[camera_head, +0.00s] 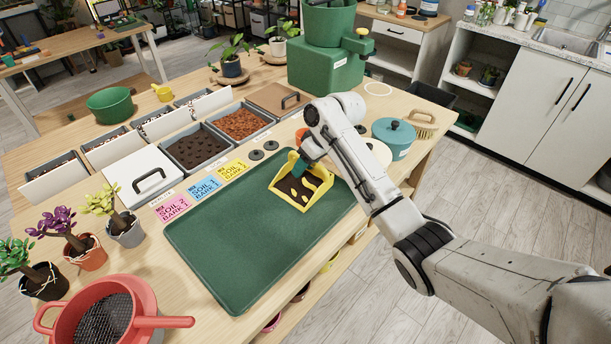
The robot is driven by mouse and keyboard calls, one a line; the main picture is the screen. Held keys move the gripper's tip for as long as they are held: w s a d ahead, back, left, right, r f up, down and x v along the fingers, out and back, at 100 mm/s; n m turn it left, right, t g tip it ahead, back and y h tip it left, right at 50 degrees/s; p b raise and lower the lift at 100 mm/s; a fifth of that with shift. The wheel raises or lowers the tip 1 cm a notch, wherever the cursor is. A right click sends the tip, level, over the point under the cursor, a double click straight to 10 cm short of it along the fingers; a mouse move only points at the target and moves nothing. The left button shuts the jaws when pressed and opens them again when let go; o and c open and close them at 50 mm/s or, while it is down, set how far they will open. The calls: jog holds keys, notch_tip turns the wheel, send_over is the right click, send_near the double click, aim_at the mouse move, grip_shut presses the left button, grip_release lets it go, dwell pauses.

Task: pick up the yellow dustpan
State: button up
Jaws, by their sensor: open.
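The yellow dustpan (320,196) lies on the far right end of the green mat (237,247). Dark soil and a few yellow patches show inside its pan. My gripper (301,168) is at the dustpan's back left side, where a dark green part, perhaps its handle, shows between or beside the fingers. The jaws are open. My wrist hides part of the dustpan's back edge, and I cannot tell whether the fingers touch it.
A teal lidded pot (394,138) and a brush (421,125) stand right of my arm. Bins of soil and bark (240,122) line the back. A red sieve (103,318) and small potted plants (127,228) are at left. The mat's middle is clear.

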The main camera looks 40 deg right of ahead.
grip_shut()
dwell(0.5)
jog(key=shift+w+r, duration=0.1)
jog(key=shift+r, duration=0.45)
notch_tip(320, 180, up, 2)
jog(key=shift+r, duration=0.15)
jog(key=s+r, duration=0.4)
jog(key=r, duration=0.1)
jog(key=shift+s, duration=0.2)
jog(key=s+r+p, duration=0.4)
jog(key=s+p, duration=0.2)
jog(key=s, duration=0.3)
jog(key=shift+s+d+r, duration=0.15)
jog(key=shift+s+r, duration=0.15)
jog(key=shift+s, duration=0.05)
